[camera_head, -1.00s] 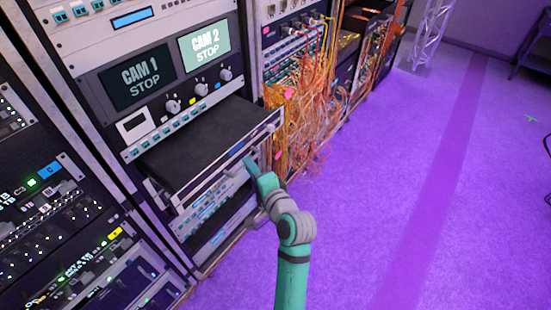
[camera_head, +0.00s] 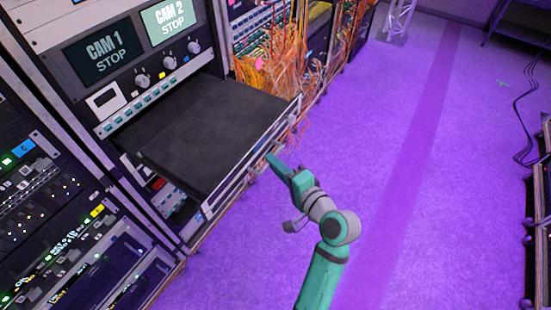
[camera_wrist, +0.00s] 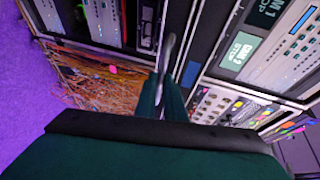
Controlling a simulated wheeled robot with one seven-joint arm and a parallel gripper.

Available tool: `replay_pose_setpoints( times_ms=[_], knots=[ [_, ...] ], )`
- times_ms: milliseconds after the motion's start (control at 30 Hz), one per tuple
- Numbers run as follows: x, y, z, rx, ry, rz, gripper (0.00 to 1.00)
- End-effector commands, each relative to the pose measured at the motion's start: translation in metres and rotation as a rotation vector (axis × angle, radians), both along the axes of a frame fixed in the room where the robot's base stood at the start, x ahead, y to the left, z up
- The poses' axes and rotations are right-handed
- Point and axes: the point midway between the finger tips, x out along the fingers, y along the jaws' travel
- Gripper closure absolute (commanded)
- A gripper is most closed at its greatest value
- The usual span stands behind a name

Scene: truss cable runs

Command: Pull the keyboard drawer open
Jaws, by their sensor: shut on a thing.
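The keyboard drawer (camera_head: 200,130) is a flat dark tray with a pale front rail, and it stands well out of the rack below the CAM 1 and CAM 2 screens. My gripper (camera_head: 271,160) is at the middle of the drawer's front rail. In the wrist view my two green fingers (camera_wrist: 162,95) are close together on a grey bar-like handle (camera_wrist: 166,55). The exact contact with the handle is small and partly hidden by the fingers in the head view.
Orange cables (camera_head: 272,62) hang from the rack just behind the drawer. More rack gear (camera_head: 60,235) with lit panels stands at the left. The purple floor (camera_head: 400,150) in front is clear, with equipment and a black cable at the right edge.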

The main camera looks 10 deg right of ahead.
Motion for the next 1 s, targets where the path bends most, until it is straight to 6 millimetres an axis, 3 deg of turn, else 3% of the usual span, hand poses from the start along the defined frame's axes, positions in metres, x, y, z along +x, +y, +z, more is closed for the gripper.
replay_pose_setpoints(
  times_ms=[400, 433, 500, 833, 1000],
  knots=[
    [0.0, -0.004, -0.002, -0.002, 0.003, -0.007, 1.0],
    [0.0, -0.004, -0.002, -0.002, 0.003, -0.007, 0.84],
    [0.0, -0.003, -0.001, -0.002, 0.002, -0.006, 0.72],
    [-0.002, -0.002, 0.0, -0.001, 0.001, -0.002, 0.72],
    [-0.018, -0.011, 0.003, -0.001, 0.0, -0.005, 0.72]
  ],
)
